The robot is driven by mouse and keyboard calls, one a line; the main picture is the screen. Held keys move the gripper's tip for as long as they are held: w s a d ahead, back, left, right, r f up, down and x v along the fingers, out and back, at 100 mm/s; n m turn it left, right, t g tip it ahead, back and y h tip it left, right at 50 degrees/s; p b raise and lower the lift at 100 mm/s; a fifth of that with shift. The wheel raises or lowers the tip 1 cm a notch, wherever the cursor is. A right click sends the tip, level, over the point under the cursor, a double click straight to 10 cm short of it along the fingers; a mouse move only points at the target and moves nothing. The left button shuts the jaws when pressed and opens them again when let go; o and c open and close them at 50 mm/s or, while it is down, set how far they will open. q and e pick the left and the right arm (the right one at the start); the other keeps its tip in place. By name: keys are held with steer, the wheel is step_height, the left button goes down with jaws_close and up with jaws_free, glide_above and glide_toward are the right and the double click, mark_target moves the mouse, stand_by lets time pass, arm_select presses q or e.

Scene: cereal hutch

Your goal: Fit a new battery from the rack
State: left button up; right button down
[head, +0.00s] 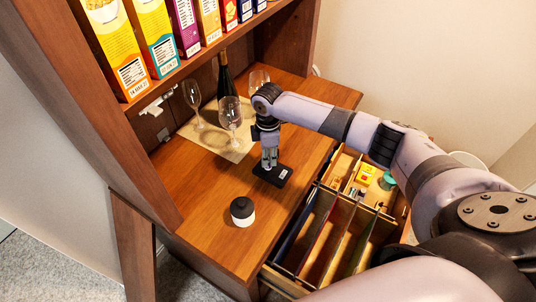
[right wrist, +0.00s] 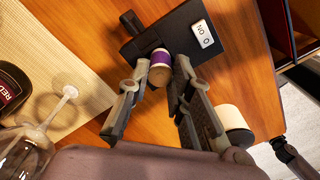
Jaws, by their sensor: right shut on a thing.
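My right gripper (head: 269,163) is over the wooden counter, pointing down at a black box (head: 283,172) with a white switch plate. In the right wrist view, the right gripper (right wrist: 157,80) is shut on a small battery (right wrist: 160,61) with a purple band and a tan end. The battery is at the near edge of the black box (right wrist: 180,33), whose white switch (right wrist: 202,34) is marked ON and O. I cannot tell whether the battery touches the box or sits in it. No battery rack can be made out. My left gripper is not in view.
Wine glasses (head: 231,112) and a dark bottle (head: 226,78) stand on a mat behind the gripper. A black-and-white round jar (head: 242,212) stands nearer the front. An open drawer with dividers (head: 337,225) is at right. Cereal boxes (head: 112,45) fill the shelf above.

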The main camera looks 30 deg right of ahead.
steer(key=shift+f+b, duration=0.35)
steer(key=shift+f, duration=0.45)
steer(key=c, duration=1.4)
jaws_free()
steer(key=shift+o, duration=0.6)
steer(key=shift+o, duration=1.2)
steer(key=shift+r, duration=0.15)
steer(key=shift+r+p, duration=2.4)
steer(key=shift+p, duration=0.35)
